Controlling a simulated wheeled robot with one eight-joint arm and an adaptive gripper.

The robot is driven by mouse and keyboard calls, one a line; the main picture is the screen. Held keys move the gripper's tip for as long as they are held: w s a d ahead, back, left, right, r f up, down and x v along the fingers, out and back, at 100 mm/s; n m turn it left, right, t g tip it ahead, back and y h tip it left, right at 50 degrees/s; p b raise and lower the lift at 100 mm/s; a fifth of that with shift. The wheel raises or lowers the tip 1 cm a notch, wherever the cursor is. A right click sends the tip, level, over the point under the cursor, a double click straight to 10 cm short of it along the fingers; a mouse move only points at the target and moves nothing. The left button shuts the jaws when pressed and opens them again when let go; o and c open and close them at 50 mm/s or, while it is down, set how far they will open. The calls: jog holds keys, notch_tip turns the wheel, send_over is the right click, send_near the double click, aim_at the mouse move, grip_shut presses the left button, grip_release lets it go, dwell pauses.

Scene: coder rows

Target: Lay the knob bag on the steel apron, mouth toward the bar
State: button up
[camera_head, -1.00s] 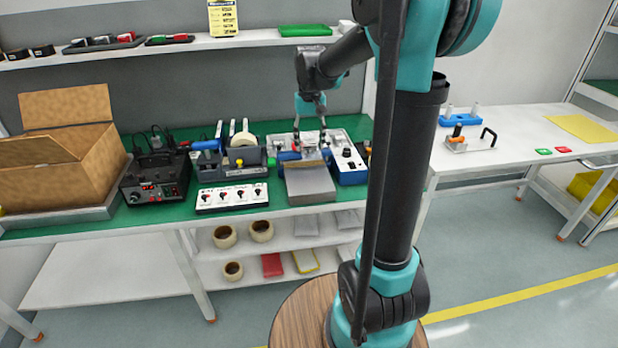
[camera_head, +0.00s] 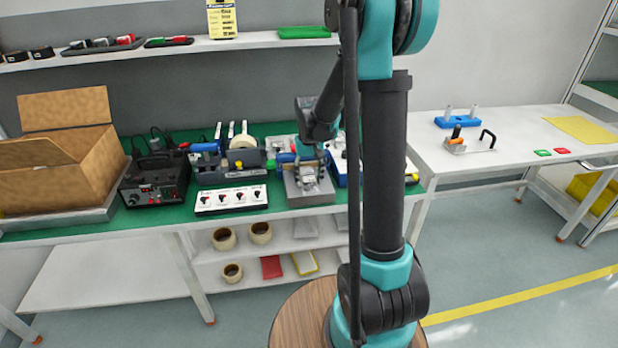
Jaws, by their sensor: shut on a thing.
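The steel apron (camera_head: 318,200) is the flat grey plate at the front of the bench sealer (camera_head: 341,176). My gripper (camera_head: 306,179) is low over the apron, pointing down and shut on the knob bag (camera_head: 307,183). The bag shows only as a small pale, clear-looking patch under the fingers, at or just above the plate. I cannot tell whether it touches the plate or which way its mouth faces. The bar behind is mostly hidden by my arm.
An open cardboard box (camera_head: 60,165) stands far left. A right-hand table (camera_head: 500,135) holds fixtures.

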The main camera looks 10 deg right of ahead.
aim_at(309, 179)
jog(key=shift+f, duration=0.1)
jog(key=o, duration=1.2)
jog(key=shift+c, duration=0.2)
notch_tip(309, 179, up, 12)
jog(key=s+d+f+t, duration=0.2)
jog(key=s+f, duration=0.4)
jog(key=s, duration=0.5)
jog(key=s+d+f+t, duration=0.2)
jog(key=s+f, duration=0.4)
jog(key=s, duration=0.5)
